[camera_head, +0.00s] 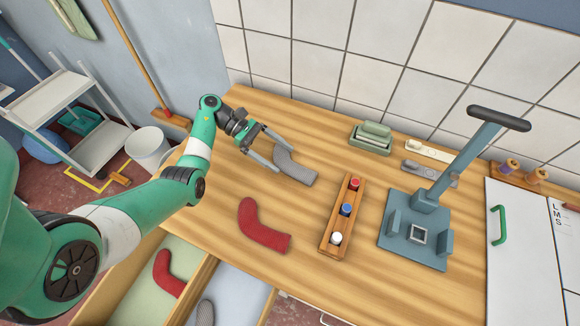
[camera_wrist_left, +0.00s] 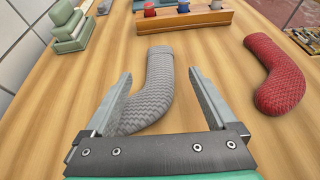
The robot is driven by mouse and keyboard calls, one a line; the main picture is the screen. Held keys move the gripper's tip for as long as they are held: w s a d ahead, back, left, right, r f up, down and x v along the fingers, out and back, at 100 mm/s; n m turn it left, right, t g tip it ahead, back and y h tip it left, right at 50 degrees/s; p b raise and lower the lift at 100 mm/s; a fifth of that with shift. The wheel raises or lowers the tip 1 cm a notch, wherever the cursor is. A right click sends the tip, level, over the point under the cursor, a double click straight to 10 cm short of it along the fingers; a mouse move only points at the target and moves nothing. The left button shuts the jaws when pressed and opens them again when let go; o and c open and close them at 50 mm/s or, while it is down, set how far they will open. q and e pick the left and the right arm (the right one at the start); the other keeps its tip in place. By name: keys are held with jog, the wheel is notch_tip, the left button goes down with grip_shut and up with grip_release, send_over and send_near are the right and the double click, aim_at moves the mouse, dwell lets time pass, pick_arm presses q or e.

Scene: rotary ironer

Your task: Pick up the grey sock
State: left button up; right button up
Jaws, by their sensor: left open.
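The grey sock (camera_head: 296,166) lies bent on the wooden table, towards the wall. My left gripper (camera_head: 273,152) is open, with its fingers pointing at the sock's near bend. In the left wrist view the grey sock (camera_wrist_left: 158,85) extends forward from between the two open fingers of the gripper (camera_wrist_left: 160,82); the left finger hides part of its edge. Whether the fingers touch it I cannot tell. My right gripper is not in view.
A red sock (camera_head: 262,228) lies nearer the table's front. A wooden rack (camera_head: 328,246) with coloured spools stands right of the socks, then a blue-grey press (camera_head: 415,230). Green stacked boxes (camera_head: 371,138) sit by the wall. Open drawers (camera_head: 240,288) hold another red and grey sock.

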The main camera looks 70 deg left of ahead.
aim_at(297, 169)
pick_arm(q)
jog(key=shift+w+d, duration=0.2)
jog(key=shift+w, duration=0.05)
jog(key=shift+w+d+f+p, duration=0.15)
jog(key=shift+d+f+p, duration=0.05)
jog(key=shift+d+p, duration=0.1)
jog(key=p+x, duration=0.1)
jog(key=x, duration=0.3)
jog(key=shift+w+f, duration=0.1)
jog(key=shift+f, duration=0.2)
jog(key=c, duration=1.4)
